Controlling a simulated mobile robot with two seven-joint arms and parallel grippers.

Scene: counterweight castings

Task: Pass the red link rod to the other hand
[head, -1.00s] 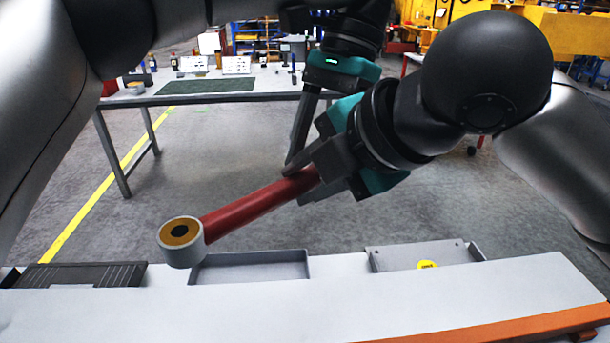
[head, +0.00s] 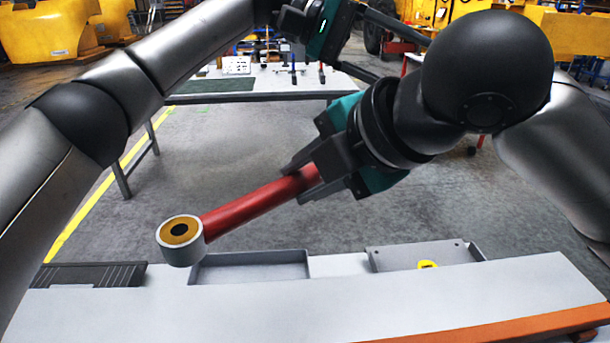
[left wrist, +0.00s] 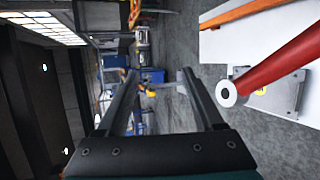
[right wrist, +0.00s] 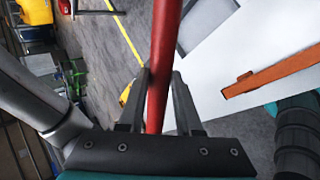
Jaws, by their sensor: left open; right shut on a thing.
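The red link rod (head: 255,207) is held in the air, slanting down to the left. Its near end is a grey ring with an orange-brown face and a dark hole. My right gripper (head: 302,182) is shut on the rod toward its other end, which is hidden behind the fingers. In the right wrist view the rod (right wrist: 163,60) runs between the fingers. My left gripper (head: 405,60) is open and empty, above and beyond the right one, fingers pointing right. In the left wrist view the rod (left wrist: 275,62) and a pale ring end lie right of the fingers, outside the jaws.
A white bench (head: 250,310) lies below with a grey tray (head: 250,266), a ribbed dark tray (head: 95,274), a grey plate with a yellow sticker (head: 415,256) and an orange strip along the front. Another table (head: 260,97) stands behind, across open floor.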

